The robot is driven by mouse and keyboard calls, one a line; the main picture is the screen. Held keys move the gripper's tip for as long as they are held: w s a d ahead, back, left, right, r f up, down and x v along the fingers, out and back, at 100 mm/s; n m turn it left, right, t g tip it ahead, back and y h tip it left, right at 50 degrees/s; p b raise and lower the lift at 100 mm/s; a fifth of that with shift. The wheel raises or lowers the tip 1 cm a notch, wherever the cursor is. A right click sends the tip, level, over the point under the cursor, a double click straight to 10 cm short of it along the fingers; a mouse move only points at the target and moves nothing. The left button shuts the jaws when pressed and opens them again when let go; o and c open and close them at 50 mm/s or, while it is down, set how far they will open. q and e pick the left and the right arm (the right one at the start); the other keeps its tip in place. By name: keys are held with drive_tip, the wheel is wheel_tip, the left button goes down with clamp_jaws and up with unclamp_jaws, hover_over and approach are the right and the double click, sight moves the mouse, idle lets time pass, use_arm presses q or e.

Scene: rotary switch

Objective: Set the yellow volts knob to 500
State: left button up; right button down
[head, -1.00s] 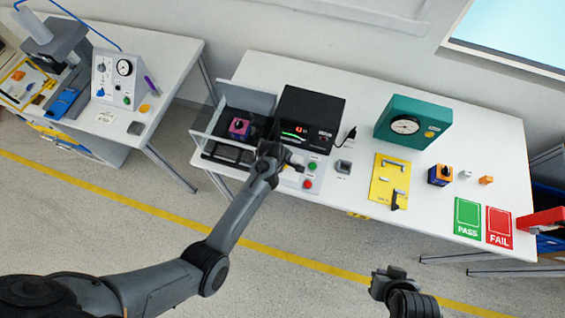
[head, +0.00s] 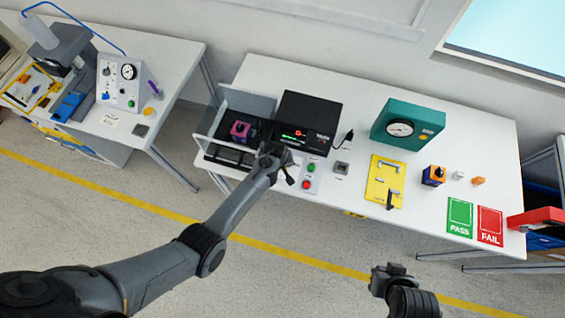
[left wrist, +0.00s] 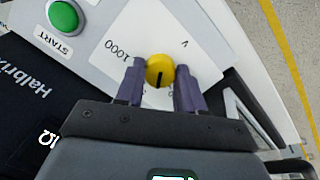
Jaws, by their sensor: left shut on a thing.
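The yellow volts knob (left wrist: 159,70) is in the left wrist view, with a dark pointer line on its lower half in the picture. It sits on a white dial plate (left wrist: 150,30) printed "1000" to its left and "V" to its upper right. No "500" mark is readable. My left gripper (left wrist: 159,84) is shut on the knob, one finger on each side. In the head view my left gripper (head: 277,160) is over the panel at the table's front edge and hides the knob. My right gripper (head: 389,276) hangs apart, before the table; its jaws are unclear.
A green START button (left wrist: 63,16) is near the knob. A black tester (head: 308,112) with a lit display stands behind the panel. An open-lidded fixture (head: 222,130) holds a magenta block (head: 240,131). A yellow plate (head: 384,181) and a teal gauge box (head: 400,124) stand to the right.

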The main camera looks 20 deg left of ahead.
use_arm(q)
drive_tip(key=m+p, duration=0.1)
drive_tip(key=m, duration=0.2)
drive_tip(key=shift+r+m, duration=0.1)
drive_tip(key=shift+m, duration=0.2)
drive_tip(key=shift+m+y+p, duration=0.3)
drive_tip(key=shift+m, duration=1.1)
drive_tip(key=o, duration=1)
drive_tip(key=shift+o, duration=0.2)
